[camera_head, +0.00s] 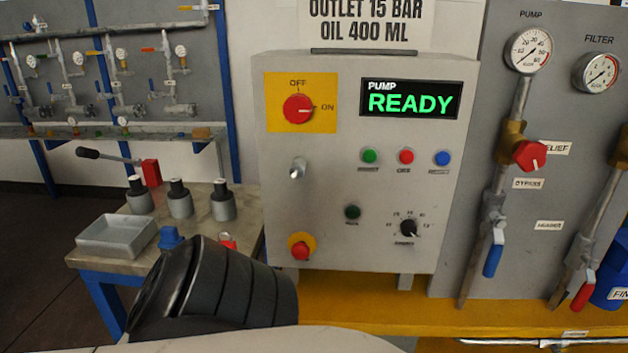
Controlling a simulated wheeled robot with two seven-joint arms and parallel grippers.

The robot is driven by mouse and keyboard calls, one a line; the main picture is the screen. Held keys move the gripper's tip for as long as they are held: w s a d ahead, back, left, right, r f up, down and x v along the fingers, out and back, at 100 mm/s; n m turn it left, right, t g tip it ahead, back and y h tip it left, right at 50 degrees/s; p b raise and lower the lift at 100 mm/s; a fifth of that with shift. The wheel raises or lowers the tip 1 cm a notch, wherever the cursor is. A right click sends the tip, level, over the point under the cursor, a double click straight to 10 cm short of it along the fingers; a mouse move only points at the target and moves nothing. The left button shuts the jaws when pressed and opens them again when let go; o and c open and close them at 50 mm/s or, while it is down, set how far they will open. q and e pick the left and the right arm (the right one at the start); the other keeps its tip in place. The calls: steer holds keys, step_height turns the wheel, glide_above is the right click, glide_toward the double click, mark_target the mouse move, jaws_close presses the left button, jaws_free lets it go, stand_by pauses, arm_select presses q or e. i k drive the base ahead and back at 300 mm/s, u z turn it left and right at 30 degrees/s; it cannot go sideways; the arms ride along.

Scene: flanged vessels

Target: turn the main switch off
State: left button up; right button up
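The main switch is a red rotary knob (298,109) on a yellow plate (324,88) at the upper left of the grey control panel (330,215). OFF is marked above the knob and ON to its right. The knob's pointer is toward ON. The panel's display (411,100) reads PUMP READY in green. Neither gripper shows in the view. A black ribbed part of my own body is at the lower left, in front of the panel's lower left corner and the bench.
Below the switch are a silver key-like fitting (298,168), green, red and blue buttons, and a red emergency button (300,250). At left, a bench holds a grey tray (115,236) and several grey cylinders. Gauges and valves stand at right. The space before the switch looks clear.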

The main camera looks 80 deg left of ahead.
mark_target(297, 109)
steer(key=u, duration=2.2)
